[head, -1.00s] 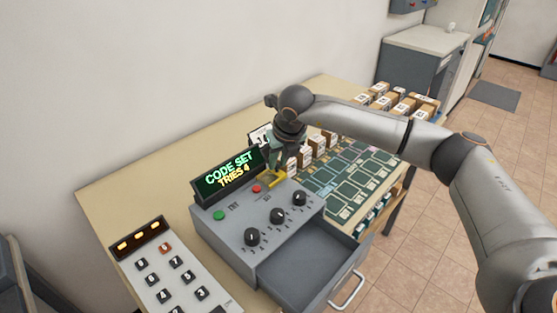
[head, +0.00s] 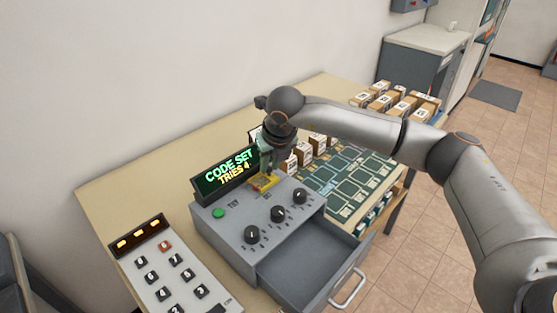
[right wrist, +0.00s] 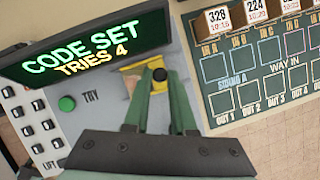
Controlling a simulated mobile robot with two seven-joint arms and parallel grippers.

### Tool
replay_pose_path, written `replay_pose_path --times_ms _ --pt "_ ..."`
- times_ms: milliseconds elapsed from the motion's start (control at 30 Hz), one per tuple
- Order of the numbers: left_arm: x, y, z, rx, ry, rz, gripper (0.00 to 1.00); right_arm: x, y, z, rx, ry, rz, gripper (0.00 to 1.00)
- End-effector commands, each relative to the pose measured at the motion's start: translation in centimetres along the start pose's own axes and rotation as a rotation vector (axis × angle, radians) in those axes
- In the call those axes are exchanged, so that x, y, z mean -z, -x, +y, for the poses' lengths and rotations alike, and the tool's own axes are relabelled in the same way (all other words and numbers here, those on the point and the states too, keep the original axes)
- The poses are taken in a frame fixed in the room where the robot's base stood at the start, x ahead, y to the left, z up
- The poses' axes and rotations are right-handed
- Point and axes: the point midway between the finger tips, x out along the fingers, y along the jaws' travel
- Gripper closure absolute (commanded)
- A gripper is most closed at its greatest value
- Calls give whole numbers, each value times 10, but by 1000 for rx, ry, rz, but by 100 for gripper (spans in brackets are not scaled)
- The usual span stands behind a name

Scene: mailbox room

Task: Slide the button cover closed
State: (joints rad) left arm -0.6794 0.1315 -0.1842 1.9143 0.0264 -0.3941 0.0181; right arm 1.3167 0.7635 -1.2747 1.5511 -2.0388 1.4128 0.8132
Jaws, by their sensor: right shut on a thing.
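The yellow button cover (head: 262,184) lies on top of the grey control box (head: 230,232), just in front of the lit display. It also shows in the right wrist view (right wrist: 132,74), partly hidden by my fingers. My right gripper (head: 267,170) reaches down onto it from above. In the right wrist view its two green fingers (right wrist: 159,84) close in around a small dark knob (right wrist: 158,74) at the cover. No red button shows on the box; the cover and gripper occupy that area. My left gripper is not in view.
The display (head: 228,172) reads "CODE SET TRIES 4". A green button (head: 218,213) and three black dials stand on the box. An open drawer (head: 310,268) juts from its front. A keypad (head: 175,270) is at left, and parcels (head: 402,105) stand behind the green board.

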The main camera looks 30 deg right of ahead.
Motion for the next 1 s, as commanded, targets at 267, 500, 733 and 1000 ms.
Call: replay_pose_path --times_ms 267,500,733,1000 --pt "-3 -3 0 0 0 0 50 7 4 20 -4 1 -3 100" --pt "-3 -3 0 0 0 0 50 8 4 21 -7 3 -1 67" --pt "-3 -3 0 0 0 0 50 8 3 20 -4 2 -2 47" --pt "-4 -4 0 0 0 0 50 7 7 18 -1 0 -3 47"
